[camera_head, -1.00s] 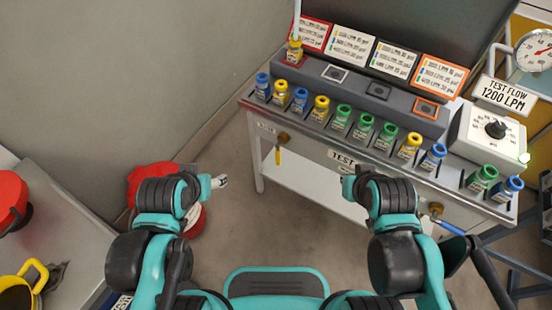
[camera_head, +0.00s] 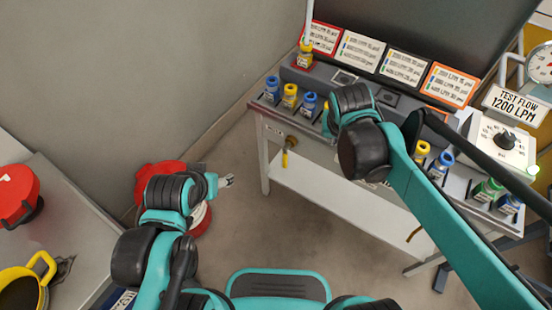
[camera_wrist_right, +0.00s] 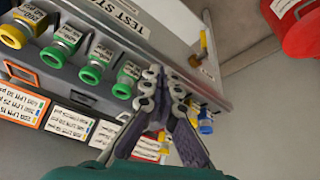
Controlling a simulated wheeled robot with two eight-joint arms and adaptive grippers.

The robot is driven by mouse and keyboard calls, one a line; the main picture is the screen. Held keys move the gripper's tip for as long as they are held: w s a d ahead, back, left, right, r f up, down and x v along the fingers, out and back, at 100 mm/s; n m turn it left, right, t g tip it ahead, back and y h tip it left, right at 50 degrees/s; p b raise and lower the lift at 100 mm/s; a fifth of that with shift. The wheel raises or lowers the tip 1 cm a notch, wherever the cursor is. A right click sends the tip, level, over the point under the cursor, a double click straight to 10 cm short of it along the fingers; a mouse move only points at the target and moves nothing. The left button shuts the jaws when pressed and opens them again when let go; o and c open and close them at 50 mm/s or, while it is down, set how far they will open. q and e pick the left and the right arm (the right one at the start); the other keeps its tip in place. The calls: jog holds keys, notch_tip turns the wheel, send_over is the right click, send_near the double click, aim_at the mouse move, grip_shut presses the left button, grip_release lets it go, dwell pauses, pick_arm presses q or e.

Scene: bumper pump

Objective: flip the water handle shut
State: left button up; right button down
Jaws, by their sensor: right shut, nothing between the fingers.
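A brass valve with a yellow lever (camera_head: 286,155) is on the test stand's front at its left end. The lever hangs down; its label is too small to read. It also shows in the right wrist view (camera_wrist_right: 204,42). A second valve with a blue lever at the stand's right end is hidden behind my right arm now. My right gripper (camera_wrist_right: 164,80) is shut and empty, in front of the stand, apart from the yellow lever; my arm hides its fingers in the head view. My left gripper (camera_head: 227,181) is over the floor, left of the stand; its jaw state is unclear.
The test stand (camera_head: 340,198) carries several coloured bottles (camera_head: 290,95) and sign cards (camera_head: 365,50). A dial box (camera_head: 500,145) stands at its right. A red round object (camera_head: 150,180) is on the floor behind my left arm. A grey bench (camera_head: 80,235) is at left.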

jog(key=w+a+f+g+h, duration=0.1)
jog(key=w+a+f, duration=0.2)
jog(key=w+a, duration=0.45)
jog(key=m+h+p, duration=0.1)
jog(key=m+h, duration=0.1)
send_over(285, 160)
notch_tip(285, 160, down, 6)
jog(key=a+f+m+h, duration=0.1)
jog(key=a+f, duration=0.5)
jog(key=f, duration=0.3)
jog(key=a+f+m+g+h, duration=0.1)
jog(key=a+f+h, duration=0.1)
jog(key=a+f, duration=0.5)
notch_tip(285, 160, down, 2)
jog(key=shift+w+p, duration=0.25)
jog(key=shift+p, duration=0.2)
jog(key=shift+a, duration=0.1)
jog(key=d+f+b, duration=0.2)
jog(key=d+f, duration=0.5)
jog(key=d, duration=0.2)
jog(key=shift+w+d+f, duration=0.25)
jog(key=shift+w+f, duration=0.15)
